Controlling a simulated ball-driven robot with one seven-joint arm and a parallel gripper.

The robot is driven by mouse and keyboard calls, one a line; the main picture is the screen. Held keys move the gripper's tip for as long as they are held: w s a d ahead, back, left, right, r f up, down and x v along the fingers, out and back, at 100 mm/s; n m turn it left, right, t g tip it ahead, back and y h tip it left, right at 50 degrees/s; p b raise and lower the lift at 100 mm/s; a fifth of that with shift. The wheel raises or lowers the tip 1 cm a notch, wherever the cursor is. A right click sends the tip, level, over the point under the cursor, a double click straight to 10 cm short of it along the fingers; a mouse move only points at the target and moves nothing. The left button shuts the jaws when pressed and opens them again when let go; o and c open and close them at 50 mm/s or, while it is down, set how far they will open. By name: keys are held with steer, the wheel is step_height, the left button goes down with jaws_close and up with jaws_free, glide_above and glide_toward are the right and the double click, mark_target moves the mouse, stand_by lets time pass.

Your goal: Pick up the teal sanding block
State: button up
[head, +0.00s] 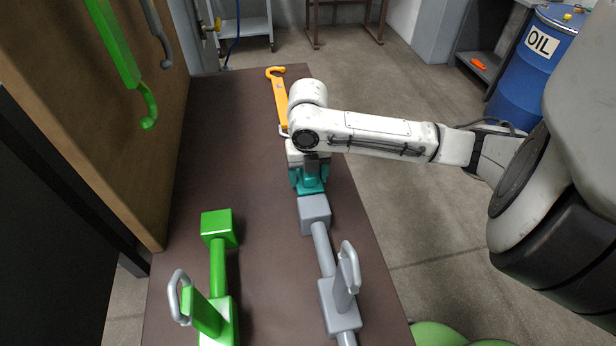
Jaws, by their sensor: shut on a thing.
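The teal sanding block (311,185) is on or just above the brown table, right of its middle, directly below the wrist of my white arm. My gripper (308,172) points down over it and is shut on it. The wrist hides the block's upper part. I cannot tell whether the block touches the table.
A grey tool (322,250) lies close in front of the block. A green tool (218,260) lies to the left, and an orange hooked tool (281,98) lies behind. A wooden panel (130,120) stands along the left edge. The brown table (225,150) is clear at left centre.

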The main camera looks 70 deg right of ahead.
steer(key=r, duration=0.3)
steer(key=shift+s+a+r, duration=0.3)
steer(key=shift+s+a, duration=0.05)
steer(key=shift+s, duration=0.05)
steer(key=s+a+r+p, duration=0.8)
steer(key=s+p, duration=0.1)
steer(key=p, duration=0.1)
steer(key=shift+s+a+r+p, duration=0.25)
steer(key=shift+s+r+p, duration=0.1)
steer(key=shift+p, duration=0.05)
steer(key=o, duration=0.6)
steer(key=c, duration=0.7)
